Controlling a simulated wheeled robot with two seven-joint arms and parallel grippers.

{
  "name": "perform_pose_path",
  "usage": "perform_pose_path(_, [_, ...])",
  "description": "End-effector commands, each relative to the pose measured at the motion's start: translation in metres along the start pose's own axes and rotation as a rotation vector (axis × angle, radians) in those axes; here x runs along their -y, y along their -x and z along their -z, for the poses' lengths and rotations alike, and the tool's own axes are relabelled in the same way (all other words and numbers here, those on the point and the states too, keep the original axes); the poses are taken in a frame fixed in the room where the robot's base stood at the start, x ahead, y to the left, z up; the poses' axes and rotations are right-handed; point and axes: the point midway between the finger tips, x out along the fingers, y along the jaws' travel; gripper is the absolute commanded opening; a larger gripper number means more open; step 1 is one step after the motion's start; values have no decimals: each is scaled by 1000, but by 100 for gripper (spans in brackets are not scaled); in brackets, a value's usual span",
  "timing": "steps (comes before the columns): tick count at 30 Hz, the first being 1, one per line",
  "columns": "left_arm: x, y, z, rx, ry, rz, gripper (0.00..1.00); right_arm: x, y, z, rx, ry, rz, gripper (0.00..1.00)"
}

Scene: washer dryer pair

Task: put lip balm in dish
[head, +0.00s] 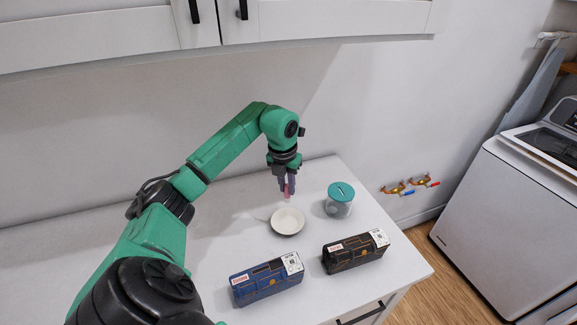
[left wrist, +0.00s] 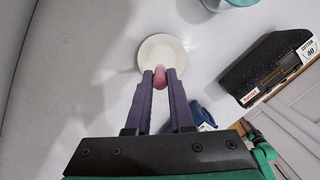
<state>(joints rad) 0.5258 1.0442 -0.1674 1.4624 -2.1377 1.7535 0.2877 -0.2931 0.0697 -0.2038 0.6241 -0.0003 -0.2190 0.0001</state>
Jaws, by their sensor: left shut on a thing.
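My left gripper (head: 287,185) is shut on the pink lip balm (head: 287,196) and holds it pointing down, just above the back rim of the dish. In the left wrist view the lip balm (left wrist: 160,80) shows between the two fingertips (left wrist: 159,76). The dish (head: 288,221) is small, round, white and shallow, and stands on the white counter. In the left wrist view the dish (left wrist: 165,46) lies beyond the fingertips, with the lip balm overlapping its near part. Its visible inside looks empty.
A clear jar with a teal lid (head: 340,192) stands right of the dish. A blue box (head: 266,280) and a black box (head: 355,251) lie in front on the counter (head: 235,215). White cabinets (head: 330,18) hang above. A washer (head: 515,210) stands at the far right.

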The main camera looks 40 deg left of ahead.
Motion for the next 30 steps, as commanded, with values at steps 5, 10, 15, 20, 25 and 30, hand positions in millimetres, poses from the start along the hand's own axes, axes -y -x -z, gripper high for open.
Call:
perform_pose_path(5, [0, -8, 1, -1, -2, 1, 0, -6, -6, -5, 7, 1, -8, 50])
perform_pose_path(10, [1, -32, 5, -1, -3, 2, 0, -9, -26, -19, 25, -2, -13, 50])
perform_pose_path(15, [1, -57, 9, -1, -2, 1, 0, -12, -46, -24, 30, -1, -16, 50])
perform_pose_path(20, [1, -80, 13, -2, -2, 2, 0, -11, -65, -19, 20, 0, -16, 50])
perform_pose_path(25, [1, -95, 15, 0, -2, 2, 0, -6, -77, -15, 11, -1, -9, 50])
perform_pose_path(30, [0, -98, 15, 0, -3, 1, 0, -2, -78, -15, 10, -1, -4, 50])
